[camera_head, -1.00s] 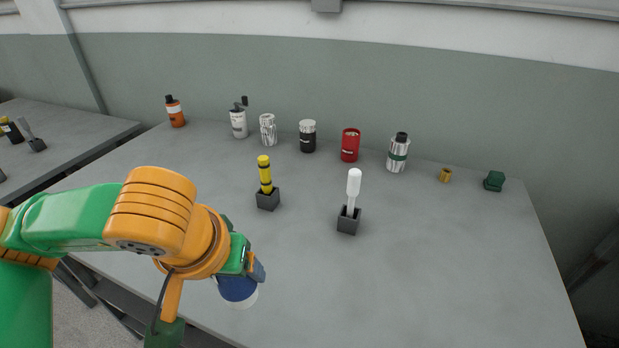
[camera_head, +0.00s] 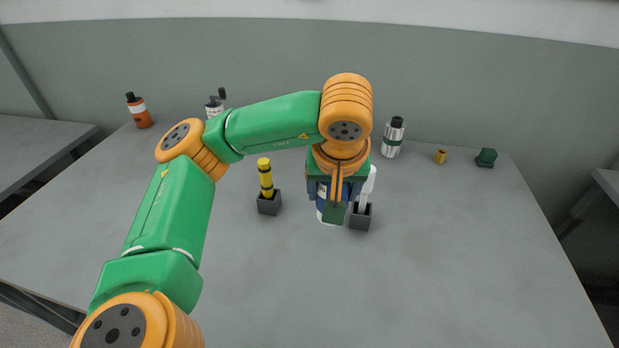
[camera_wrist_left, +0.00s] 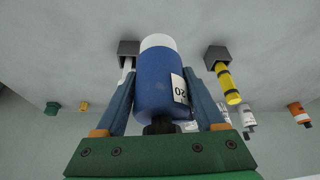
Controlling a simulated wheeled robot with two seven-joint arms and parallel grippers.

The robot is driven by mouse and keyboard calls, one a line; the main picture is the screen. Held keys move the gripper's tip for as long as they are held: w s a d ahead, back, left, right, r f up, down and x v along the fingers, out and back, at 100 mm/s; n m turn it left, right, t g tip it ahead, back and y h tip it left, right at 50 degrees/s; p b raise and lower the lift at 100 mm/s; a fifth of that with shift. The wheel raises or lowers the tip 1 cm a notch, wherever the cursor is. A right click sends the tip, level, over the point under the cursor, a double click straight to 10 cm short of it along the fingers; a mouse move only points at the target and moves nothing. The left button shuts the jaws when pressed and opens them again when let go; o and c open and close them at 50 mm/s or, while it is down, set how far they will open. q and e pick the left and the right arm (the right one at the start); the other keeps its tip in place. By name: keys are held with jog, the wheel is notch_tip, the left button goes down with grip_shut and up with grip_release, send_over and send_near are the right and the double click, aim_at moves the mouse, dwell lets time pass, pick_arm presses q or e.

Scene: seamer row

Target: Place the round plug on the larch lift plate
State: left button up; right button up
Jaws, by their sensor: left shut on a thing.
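My left gripper (camera_head: 338,195) is shut on a blue bottle (camera_head: 321,198) with a white end. In the left wrist view the blue bottle (camera_wrist_left: 158,85) has a label reading 20, and its black neck points toward the palm. It is near the grey table (camera_head: 420,270), left of a white-handled tool (camera_head: 369,182) in a dark block (camera_head: 360,217). I cannot tell whether it touches the table. A small brass cylinder (camera_head: 440,156) stands at the back right; I cannot tell if it is the round plug. I cannot make out a larch lift plate. My right gripper is not in view.
A yellow-black tool (camera_head: 265,172) stands in another dark block (camera_head: 269,203). The front right table is clear.

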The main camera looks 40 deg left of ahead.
pick_arm(q)
jog(key=w+a+f, duration=0.2)
jog(key=f, duration=0.1)
jog(key=w+a+f, duration=0.2)
jog(key=a+f, duration=0.1)
jog(key=f, duration=0.1)
jog(key=w+a+f, duration=0.2)
jog(key=a+f, duration=0.1)
jog(key=shift+f+b, duration=0.25)
jog(key=shift+b, duration=0.1)
jog(key=shift+f, duration=0.4)
jog(key=shift+f, duration=0.1)
jog(key=o, duration=1.5)
